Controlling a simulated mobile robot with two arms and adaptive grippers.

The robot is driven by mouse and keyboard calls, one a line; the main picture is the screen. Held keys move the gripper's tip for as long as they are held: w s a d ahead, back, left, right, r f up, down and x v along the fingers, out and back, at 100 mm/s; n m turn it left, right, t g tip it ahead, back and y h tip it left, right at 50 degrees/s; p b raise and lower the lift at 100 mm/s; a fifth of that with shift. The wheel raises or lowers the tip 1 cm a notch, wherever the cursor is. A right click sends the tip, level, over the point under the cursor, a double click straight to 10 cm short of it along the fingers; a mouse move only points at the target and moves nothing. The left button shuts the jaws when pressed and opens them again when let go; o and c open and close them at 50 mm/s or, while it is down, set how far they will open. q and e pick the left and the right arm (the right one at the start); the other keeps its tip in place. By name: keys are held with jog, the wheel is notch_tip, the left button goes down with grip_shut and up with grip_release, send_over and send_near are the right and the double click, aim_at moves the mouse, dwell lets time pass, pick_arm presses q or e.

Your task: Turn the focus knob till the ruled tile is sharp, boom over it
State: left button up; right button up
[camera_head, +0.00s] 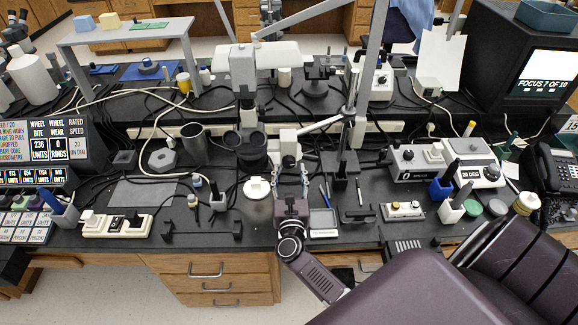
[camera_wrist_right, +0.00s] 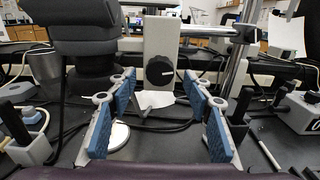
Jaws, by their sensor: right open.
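The focus knob (camera_wrist_right: 159,72) is a black round knob with a white pointer line, on a pale upright block in the right wrist view. My right gripper (camera_wrist_right: 160,108) is open, its blue-padded fingers either side of the knob's line and nearer the camera, not touching it. In the head view the right gripper (camera_head: 290,176) is below the microscope (camera_head: 243,100). The boom (camera_head: 322,124) runs from a post to the microscope head. A white round plate (camera_head: 257,187) lies left of the gripper; I cannot make out ruling on it. My left gripper is not in view.
The monitor (camera_head: 546,75) reads "FOCUS 7 OF 10". A grey cup (camera_head: 194,143), a small tray (camera_head: 323,222) and a white power strip (camera_head: 117,225) stand on the black bench. Cables cross the bench.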

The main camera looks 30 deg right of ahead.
jog(key=shift+x, duration=0.85)
jog(key=shift+c, duration=0.2)
jog(key=c, duration=1.1)
jog(key=n, duration=0.5)
jog(key=shift+n, duration=0.4)
jog(key=n, duration=0.6)
jog(key=shift+r+p, duration=0.1)
jog(key=shift+p, duration=0.3)
jog(key=shift+n, duration=0.3)
